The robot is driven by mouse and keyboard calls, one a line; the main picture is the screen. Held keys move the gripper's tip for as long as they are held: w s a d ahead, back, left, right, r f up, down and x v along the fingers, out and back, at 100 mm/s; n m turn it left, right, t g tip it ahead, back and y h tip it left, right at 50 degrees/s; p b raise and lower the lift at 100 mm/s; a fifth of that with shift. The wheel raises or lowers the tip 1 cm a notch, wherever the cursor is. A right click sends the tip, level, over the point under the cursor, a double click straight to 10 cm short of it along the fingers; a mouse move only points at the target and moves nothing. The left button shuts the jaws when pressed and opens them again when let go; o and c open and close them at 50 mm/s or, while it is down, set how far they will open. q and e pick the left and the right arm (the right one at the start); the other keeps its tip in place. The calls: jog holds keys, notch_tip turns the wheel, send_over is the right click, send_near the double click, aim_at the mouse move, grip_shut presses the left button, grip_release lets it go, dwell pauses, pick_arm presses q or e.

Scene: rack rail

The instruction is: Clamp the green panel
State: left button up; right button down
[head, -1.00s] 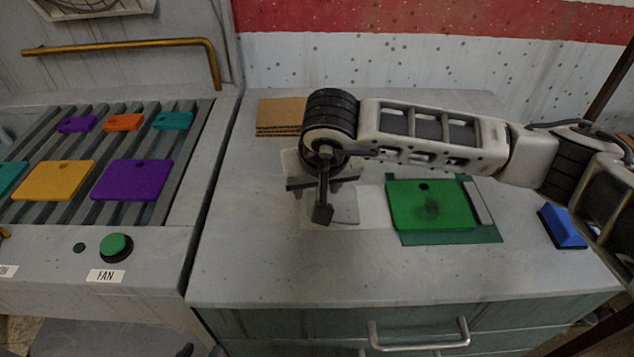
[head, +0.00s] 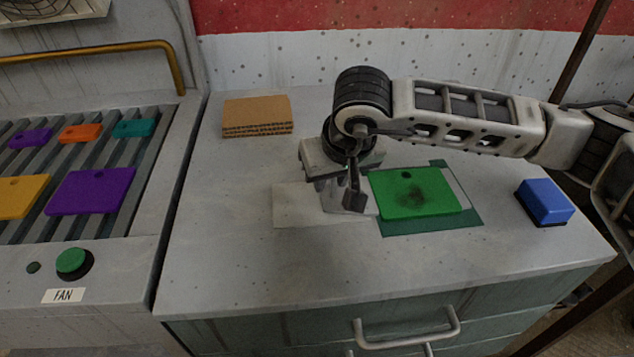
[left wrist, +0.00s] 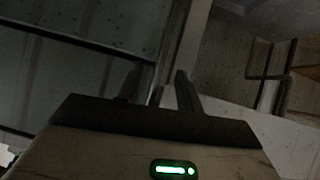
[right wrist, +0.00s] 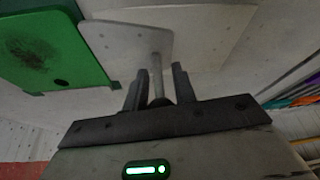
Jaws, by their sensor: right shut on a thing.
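The green panel (head: 405,200), with a dark smudge and a small hole, lies on a darker green mat (head: 440,226) on the grey cabinet top. A grey sliding plate (right wrist: 125,42) with an upright peg (right wrist: 157,72) is beside it; it partly shows in the head view (head: 366,207), close against the panel's left edge. I cannot tell whether they touch. My right gripper (head: 354,196), also in the right wrist view (right wrist: 160,88), is shut on the peg. My left gripper (left wrist: 160,88) shows only in the left wrist view, open and empty, with fingers apart.
A pale strip (head: 456,181) lies along the panel's right side. A blue block (head: 545,201) stands at right, brown cardboard (head: 257,115) at back left. Left is a slatted rack (head: 20,226) with coloured panels and a green FAN button (head: 73,262). The front cabinet top is clear.

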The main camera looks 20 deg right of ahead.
jog(key=shift+d, duration=0.25)
jog(key=c, duration=1.2)
grip_release()
jog(key=shift+o, duration=0.2)
jog(key=shift+d, duration=0.15)
jog(key=shift+r, duration=0.15)
